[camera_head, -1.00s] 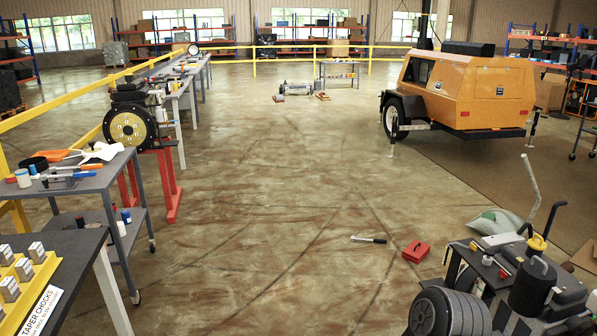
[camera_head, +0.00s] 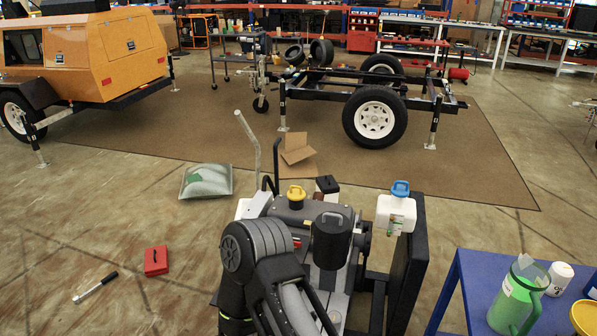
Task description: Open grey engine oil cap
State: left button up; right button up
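A grey and black engine (camera_head: 300,216) stands in the lower middle of the head view. A yellow cap with a raised handle (camera_head: 296,194) sits upright on its grey top, towards the far side. A black cylinder (camera_head: 331,245) with a grey handle-like top stands in front and to the right of the yellow cap. I cannot tell from here which of these two is the oil cap. Neither of my grippers is in view.
A white bottle with a blue cap (camera_head: 397,212) is right of the engine. A blue table (camera_head: 466,286) with a green jug (camera_head: 518,297) stands at lower right.

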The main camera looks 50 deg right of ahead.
aim_at(297, 193)
jog(key=i+z, duration=0.3)
jog(key=z, duration=0.15)
jog(key=i+z, duration=0.3)
jog(key=z, duration=0.2)
jog(key=i+j+z, duration=0.15)
jog(key=i+z, duration=0.15)
jog(key=z, duration=0.15)
jog(key=i+j+z, duration=0.25)
jog(key=z, duration=0.25)
jog(key=i+j+z, duration=0.2)
jog(key=j+z, duration=0.25)
jog(key=i+j+z, duration=0.3)
jog(key=j, duration=0.15)
